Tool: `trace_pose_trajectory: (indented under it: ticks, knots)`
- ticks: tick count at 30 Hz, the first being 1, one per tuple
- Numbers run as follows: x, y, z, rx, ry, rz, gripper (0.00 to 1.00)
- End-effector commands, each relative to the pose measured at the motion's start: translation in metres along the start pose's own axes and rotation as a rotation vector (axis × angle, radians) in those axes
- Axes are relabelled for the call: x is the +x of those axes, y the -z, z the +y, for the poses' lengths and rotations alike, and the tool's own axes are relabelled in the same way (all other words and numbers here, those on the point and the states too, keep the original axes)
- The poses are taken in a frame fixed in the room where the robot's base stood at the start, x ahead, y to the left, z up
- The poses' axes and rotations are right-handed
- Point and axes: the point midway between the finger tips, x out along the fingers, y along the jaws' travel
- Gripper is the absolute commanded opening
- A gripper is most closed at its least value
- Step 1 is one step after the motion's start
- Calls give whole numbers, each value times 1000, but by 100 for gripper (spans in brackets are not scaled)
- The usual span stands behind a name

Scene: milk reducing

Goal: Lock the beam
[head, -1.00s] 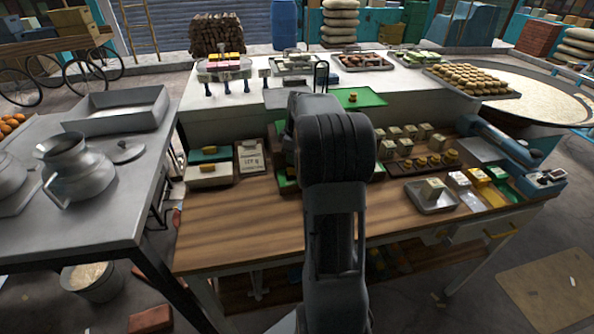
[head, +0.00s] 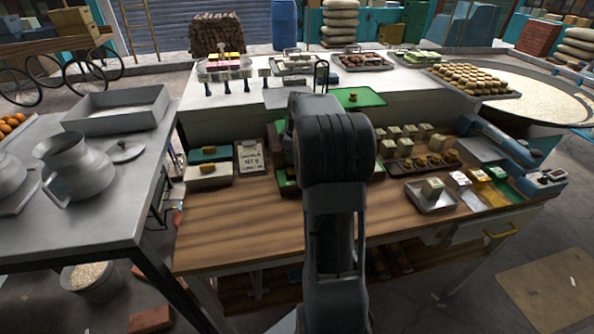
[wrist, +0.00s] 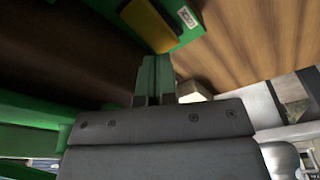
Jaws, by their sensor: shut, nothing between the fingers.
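My gripper (wrist: 156,78) is shut and empty at the centre of the wrist view. Its narrow fingers look green there. Just beyond the fingertips is a green plate with a small white label (wrist: 186,17) and a yellow block (wrist: 148,24). A wide dark surface and green edges (wrist: 30,108) fill the left of that view. I cannot tell which part is the beam or its lock. In the head view my arm hides the gripper and most of the green apparatus; a green part (head: 287,188) shows left of the arm.
The wooden bench (head: 240,230) is clear at the front left. A clipboard (head: 250,157) and two trays with yellow blocks stand left of the arm. Right of it are pale cubes, a brown tray (head: 422,162) and a metal tray (head: 432,203). A green tray (head: 357,98) lies behind.

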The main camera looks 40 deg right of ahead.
Motion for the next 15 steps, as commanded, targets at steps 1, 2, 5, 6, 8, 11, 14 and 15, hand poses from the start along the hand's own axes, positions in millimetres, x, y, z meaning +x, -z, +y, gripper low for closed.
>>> trace_pose_trajectory:
  ticks: [1, 2, 5, 6, 8, 11, 14, 15]
  knots:
    - [2, 0, 0, 0, 0, 0, 0]
    - [2, 0, 0, 0, 0, 0, 0]
    - [4, 0, 0, 0, 0, 0, 0]
    - [4, -1, 0, 0, 1, 0, 0]
    - [5, -1, 0, 0, 1, 0, 0]
    - [6, -1, 0, 0, 1, 0, 0]
    - [8, -1, 0, 0, 1, 0, 0]
    - [9, -1, 0, 0, 1, 0, 0]
